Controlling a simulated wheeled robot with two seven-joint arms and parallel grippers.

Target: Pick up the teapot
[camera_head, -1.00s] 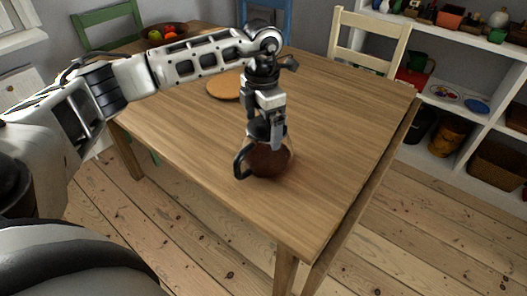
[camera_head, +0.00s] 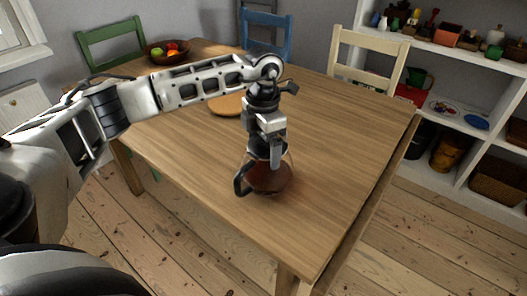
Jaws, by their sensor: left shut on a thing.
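The teapot (camera_head: 270,180) has a reddish-brown rounded body and a black handle on its left side. It stands near the front edge of the wooden table (camera_head: 335,150). My left gripper (camera_head: 267,160) points straight down at the top of the teapot and is shut on it. The fingers hide the teapot's top, and I cannot tell exactly which part they hold. I cannot tell whether its base is clear of the table. My right gripper is not in view.
A round wooden board (camera_head: 226,105) lies behind my left arm. A fruit bowl (camera_head: 167,54) is at the far left corner. Green (camera_head: 108,40), blue (camera_head: 266,32) and cream (camera_head: 368,52) chairs surround the table. White shelves (camera_head: 465,60) stand at right. The right tabletop is clear.

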